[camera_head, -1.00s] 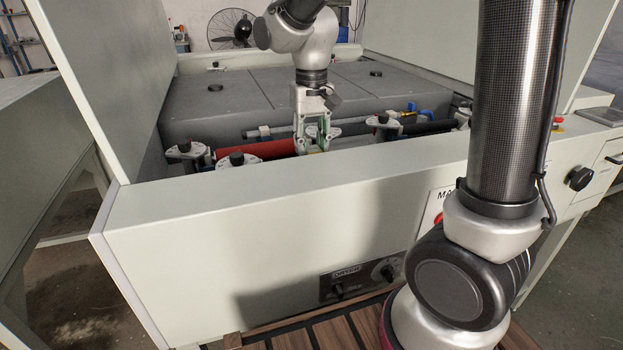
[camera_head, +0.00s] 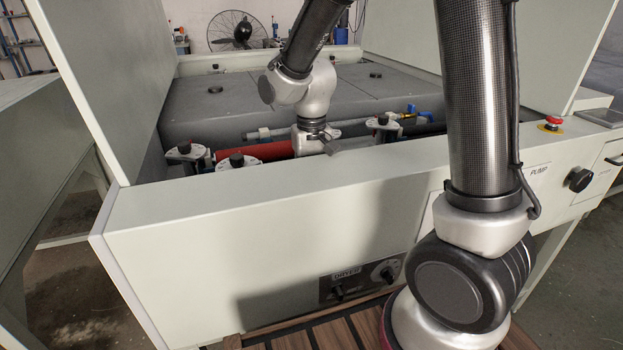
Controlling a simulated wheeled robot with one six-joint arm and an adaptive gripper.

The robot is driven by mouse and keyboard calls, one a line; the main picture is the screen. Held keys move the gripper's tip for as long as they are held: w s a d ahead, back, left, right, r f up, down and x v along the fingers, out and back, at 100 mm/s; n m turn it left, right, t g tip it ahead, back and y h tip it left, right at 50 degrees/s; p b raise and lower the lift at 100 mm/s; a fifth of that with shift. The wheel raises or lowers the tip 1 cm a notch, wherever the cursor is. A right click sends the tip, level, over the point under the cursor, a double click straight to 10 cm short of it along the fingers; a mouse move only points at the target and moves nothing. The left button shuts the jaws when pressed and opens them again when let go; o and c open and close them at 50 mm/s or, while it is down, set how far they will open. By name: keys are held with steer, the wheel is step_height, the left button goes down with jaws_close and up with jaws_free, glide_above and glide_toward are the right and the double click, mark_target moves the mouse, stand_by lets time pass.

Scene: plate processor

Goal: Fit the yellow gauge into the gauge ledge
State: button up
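My gripper (camera_head: 310,146) is down inside the machine's opening, just behind the front wall. Only its upper body shows; its fingers are hidden below the wall's top edge. I cannot tell whether they are open or shut, or whether they hold anything. I do not see the yellow gauge. I cannot make out the gauge ledge either.
The pale front wall (camera_head: 250,200) stands between the camera and the opening. A red roller (camera_head: 264,151) lies left of my gripper. Black knobs on brackets stand at left (camera_head: 237,160) and right (camera_head: 382,120). A grey cover (camera_head: 215,105) lies behind.

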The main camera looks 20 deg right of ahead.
steer(key=shift+s+f, duration=0.25)
steer(key=shift+f, duration=0.25)
steer(key=o, duration=1.2)
steer(key=shift+c, duration=0.2)
step_height(320, 180, up, 14)
steer(key=f, duration=0.1)
steer(key=s+d+r, duration=0.1)
steer(key=s+d, duration=0.1)
steer(key=d, duration=0.1)
steer(key=s+d+r+t, duration=0.1)
steer(key=s+d+r, duration=0.1)
steer(key=s+d, duration=0.1)
steer(key=s+d+r+t, duration=0.1)
steer(key=s+d+r, duration=0.1)
steer(key=s+d, duration=0.1)
steer(key=shift+d, duration=0.1)
steer(key=s+d+t, duration=0.2)
steer(key=s+d, duration=0.3)
steer(key=s, duration=0.5)
steer(key=shift+s+d+f, duration=0.15)
steer(key=shift+s+d, duration=0.1)
steer(key=shift+d, duration=0.1)
